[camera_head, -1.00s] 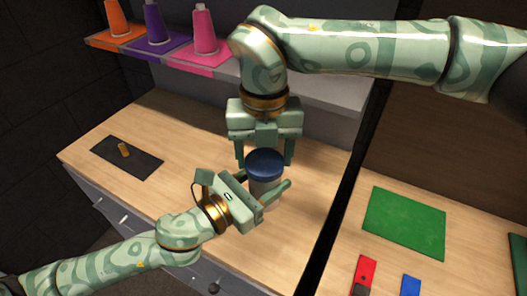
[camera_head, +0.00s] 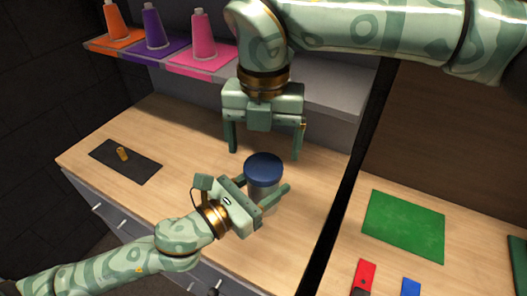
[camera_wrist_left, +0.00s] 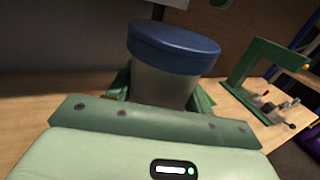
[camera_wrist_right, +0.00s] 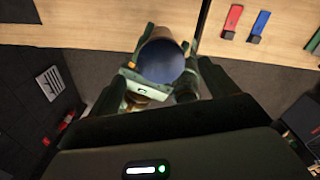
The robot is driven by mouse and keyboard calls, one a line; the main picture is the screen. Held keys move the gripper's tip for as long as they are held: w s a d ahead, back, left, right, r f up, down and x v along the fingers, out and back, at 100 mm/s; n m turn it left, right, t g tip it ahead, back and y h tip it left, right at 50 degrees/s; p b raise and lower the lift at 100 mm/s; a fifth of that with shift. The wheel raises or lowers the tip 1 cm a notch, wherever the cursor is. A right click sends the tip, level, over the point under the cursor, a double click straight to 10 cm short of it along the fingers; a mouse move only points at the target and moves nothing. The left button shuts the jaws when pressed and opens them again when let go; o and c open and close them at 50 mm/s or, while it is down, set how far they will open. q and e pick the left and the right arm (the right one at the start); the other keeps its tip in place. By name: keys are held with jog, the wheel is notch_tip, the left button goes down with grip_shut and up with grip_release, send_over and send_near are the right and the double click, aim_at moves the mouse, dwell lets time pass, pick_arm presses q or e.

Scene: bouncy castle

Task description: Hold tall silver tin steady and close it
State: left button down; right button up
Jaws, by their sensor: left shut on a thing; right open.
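The tall silver tin (camera_head: 262,190) stands upright on the wooden worktop with a round blue lid (camera_head: 263,166) sitting on its top. In the left wrist view the tin's grey body (camera_wrist_left: 163,86) is between my left fingers, under the lid (camera_wrist_left: 172,50). My left gripper (camera_head: 268,198) is shut around the body from the front left. My right gripper (camera_head: 265,155) is open, pointing down, above and behind the lid with its fingers spread wide and empty. The right wrist view looks down on the lid (camera_wrist_right: 162,63). The fingers hide part of the body.
Orange, purple and pink cones (camera_head: 203,38) stand on the back shelf. Past a dark divider are a green mat (camera_head: 404,226) and red (camera_head: 364,276) and blue (camera_head: 411,286) items.

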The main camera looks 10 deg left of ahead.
jog(key=shift+r, duration=0.4)
jog(key=shift+c, duration=0.3)
jog(key=shift+a+r, duration=0.1)
jog(key=shift+r, duration=0.1)
jog(key=shift+a+r+n, duration=0.1)
jog(key=shift+r+n, duration=0.3)
jog(key=n, duration=0.2)
jog(key=r+n, duration=0.1)
jog(key=n, duration=0.5)
jog(key=shift+r+n, duration=0.3)
jog(key=shift+r, duration=0.1)
jog(key=n, duration=0.4)
jog(key=shift+s+d+n, duration=0.15)
jog(key=shift+d+n, duration=0.05)
jog(key=shift+n, duration=0.2)
